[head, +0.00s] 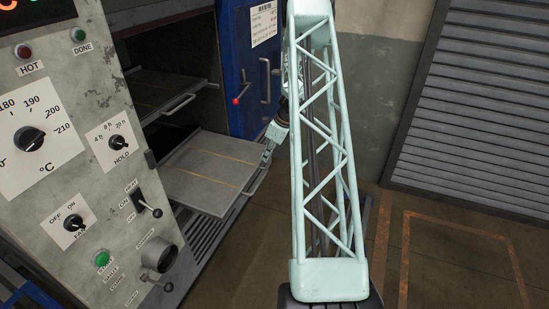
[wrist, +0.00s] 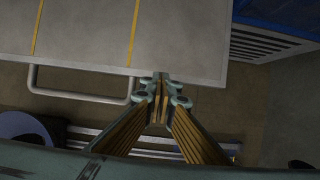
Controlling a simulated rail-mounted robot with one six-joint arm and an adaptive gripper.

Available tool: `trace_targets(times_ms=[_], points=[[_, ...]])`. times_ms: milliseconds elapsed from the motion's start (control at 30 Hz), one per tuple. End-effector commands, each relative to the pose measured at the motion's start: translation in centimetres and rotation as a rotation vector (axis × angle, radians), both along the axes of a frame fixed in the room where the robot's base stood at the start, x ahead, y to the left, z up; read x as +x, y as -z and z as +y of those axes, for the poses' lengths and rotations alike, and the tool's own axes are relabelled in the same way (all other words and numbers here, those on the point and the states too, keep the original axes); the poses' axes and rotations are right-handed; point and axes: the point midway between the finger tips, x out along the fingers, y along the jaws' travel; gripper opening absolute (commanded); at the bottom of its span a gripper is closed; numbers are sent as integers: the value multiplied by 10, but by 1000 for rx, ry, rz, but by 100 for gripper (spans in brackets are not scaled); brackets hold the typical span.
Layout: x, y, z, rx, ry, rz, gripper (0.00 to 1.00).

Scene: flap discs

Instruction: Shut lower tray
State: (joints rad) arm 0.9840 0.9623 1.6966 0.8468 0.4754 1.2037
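The lower tray (head: 200,185) is a flat grey tray with yellow stripes, pulled well out of the open oven. It also fills the top of the wrist view (wrist: 85,45). Its bar handle (head: 257,178) is on the front edge and shows in the wrist view (wrist: 80,97). My gripper (head: 267,156) is at the tray's front edge, by the handle's far end. In the wrist view, my gripper's fingertips (wrist: 161,82) are together, close beside the handle's right end. I see nothing between them. Whether they touch the tray or handle is unclear.
An upper tray (head: 150,92) with its own handle sits inside the oven. The blue oven door (head: 245,75) stands open behind the lower tray. A control panel (head: 75,140) with knobs is at left. The floor at right is clear, before a grey shutter (head: 480,110).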

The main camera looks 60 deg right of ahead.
Motion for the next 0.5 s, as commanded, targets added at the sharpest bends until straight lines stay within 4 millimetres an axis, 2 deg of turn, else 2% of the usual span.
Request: trace_targets(times_ms=[300,500], points=[[79,-1,18,2,-5,1,0],[121,0,26,3,-3,3,0]])
